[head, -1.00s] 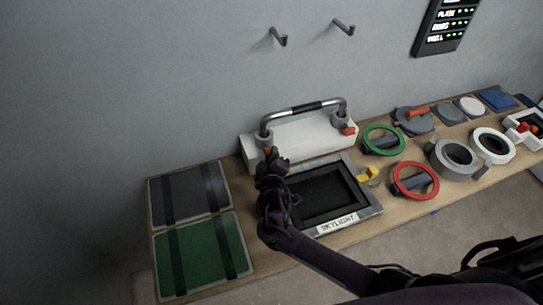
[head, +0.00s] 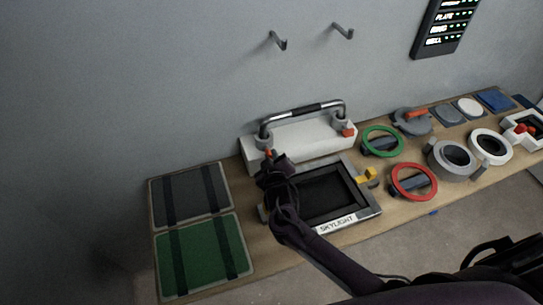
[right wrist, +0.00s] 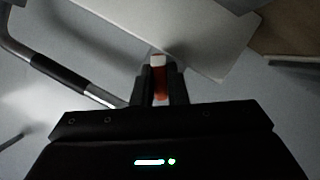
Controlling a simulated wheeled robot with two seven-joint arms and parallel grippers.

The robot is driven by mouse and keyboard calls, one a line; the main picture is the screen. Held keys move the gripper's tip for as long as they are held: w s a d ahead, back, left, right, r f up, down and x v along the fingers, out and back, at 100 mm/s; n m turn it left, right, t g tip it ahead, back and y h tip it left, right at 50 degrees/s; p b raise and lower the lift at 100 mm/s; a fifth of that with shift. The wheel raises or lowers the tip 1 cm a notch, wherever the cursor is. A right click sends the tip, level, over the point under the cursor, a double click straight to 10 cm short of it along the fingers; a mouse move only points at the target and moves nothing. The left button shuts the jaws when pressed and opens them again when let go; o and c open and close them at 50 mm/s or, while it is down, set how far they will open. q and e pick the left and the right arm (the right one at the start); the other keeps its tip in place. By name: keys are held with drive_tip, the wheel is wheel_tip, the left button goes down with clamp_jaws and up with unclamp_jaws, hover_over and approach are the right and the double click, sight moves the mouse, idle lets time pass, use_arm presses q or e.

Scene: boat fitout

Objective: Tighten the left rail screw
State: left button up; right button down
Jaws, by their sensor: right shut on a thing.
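The metal rail (head: 303,110) with a dark middle grip stands on the white block (head: 312,136) at the back of the bench. Its right foot has an orange-red screw (head: 348,131). At its left foot my right gripper (head: 270,157) is shut on the left rail screw; a bit of its orange-red shows above the fingers. In the right wrist view the red screw with a pale end (right wrist: 159,80) sits between the two dark fingers, beside the white block and the rail. My left gripper is not in view.
The skylight frame (head: 371,212) lies just in front of the block, under my right arm. Green and grey strapped panels (head: 203,256) lie at left. Green (head: 380,141) and red (head: 414,181) rings and other fittings fill the right side. Two hooks (head: 343,31) are on the wall.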

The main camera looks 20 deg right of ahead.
drive_tip(key=m+y, duration=0.2)
drive_tip(key=m, duration=0.1)
drive_tip(key=shift+d+m+y+p, duration=0.15)
drive_tip(key=shift+m+y+p, duration=0.2)
drive_tip(key=shift+m+y, duration=0.05)
drive_tip(key=m+y, duration=0.3)
drive_tip(key=m, duration=0.1)
drive_tip(key=shift+d, duration=0.1)
drive_tip(key=m+y+b, duration=0.1)
drive_tip(key=m+y, duration=0.1)
drive_tip(key=m, duration=0.2)
drive_tip(key=shift+d+f, duration=0.1)
drive_tip(key=shift+f, duration=0.05)
drive_tip(key=m+t+y, duration=0.1)
drive_tip(key=m, duration=0.1)
drive_tip(key=m+y+b, duration=0.1)
drive_tip(key=m, duration=0.1)
drive_tip(key=shift+m+t, duration=0.3)
drive_tip(key=shift+t, duration=0.1)
drive_tip(key=c, duration=1.7)
unclamp_jaws()
drive_tip(key=b+v, duration=0.1)
drive_tip(key=v, duration=0.6)
drive_tip(key=shift+s+d, duration=0.25)
drive_tip(key=shift+s, duration=0.05)
